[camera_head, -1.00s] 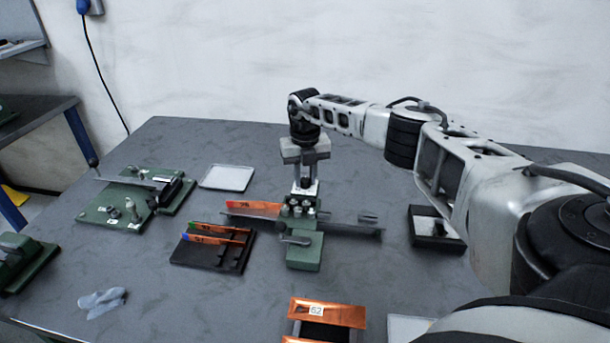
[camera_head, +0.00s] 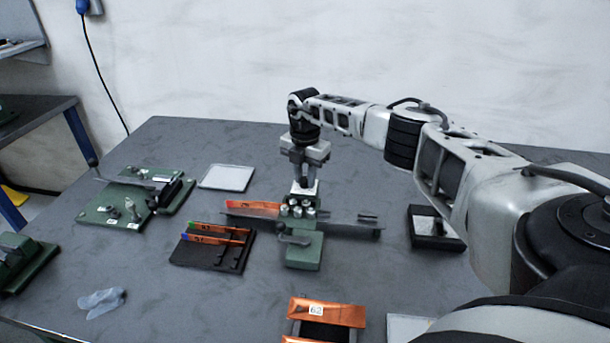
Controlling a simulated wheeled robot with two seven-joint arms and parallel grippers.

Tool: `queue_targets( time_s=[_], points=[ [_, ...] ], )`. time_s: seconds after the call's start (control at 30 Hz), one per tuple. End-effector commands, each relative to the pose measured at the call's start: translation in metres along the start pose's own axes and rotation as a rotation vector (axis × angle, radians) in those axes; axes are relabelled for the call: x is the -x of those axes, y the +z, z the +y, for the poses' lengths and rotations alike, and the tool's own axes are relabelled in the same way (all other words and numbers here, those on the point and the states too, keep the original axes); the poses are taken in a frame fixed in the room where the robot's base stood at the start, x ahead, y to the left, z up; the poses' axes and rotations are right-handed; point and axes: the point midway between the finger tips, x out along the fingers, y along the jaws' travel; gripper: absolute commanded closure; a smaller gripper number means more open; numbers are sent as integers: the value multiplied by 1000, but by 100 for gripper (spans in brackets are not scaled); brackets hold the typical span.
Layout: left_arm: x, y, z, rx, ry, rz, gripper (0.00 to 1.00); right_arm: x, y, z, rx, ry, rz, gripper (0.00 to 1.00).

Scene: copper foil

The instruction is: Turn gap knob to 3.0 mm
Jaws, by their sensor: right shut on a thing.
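A small green device (camera_head: 304,250) with several silver rollers or knobs and a front lever stands mid-table, and a flat grey rail runs through it to both sides. My right gripper (camera_head: 304,182) points straight down onto the top of this device. It is shut on the gap knob, which is mostly hidden between the fingers. A pale plate on the device shows just below the fingers. The knob's scale is too small to read. My left gripper is out of view.
An orange foil strip (camera_head: 252,206) lies on the rail's left part. A black rack (camera_head: 198,260) with foil strips stands front left.

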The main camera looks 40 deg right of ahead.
Motion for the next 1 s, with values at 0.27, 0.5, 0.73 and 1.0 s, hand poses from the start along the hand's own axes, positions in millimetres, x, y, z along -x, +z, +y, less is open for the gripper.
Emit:
queue_targets(
  time_s=[0.27,0.5,0.73,1.0],
  points=[
    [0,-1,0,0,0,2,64,2,1,0,-60,4,-3,99],
    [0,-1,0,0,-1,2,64,2,1,1,-67,4,-4,99],
    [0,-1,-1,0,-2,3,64,2,1,1,-66,4,-4,62],
    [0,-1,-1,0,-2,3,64,1,1,0,-65,2,-2,54]
  ],
)
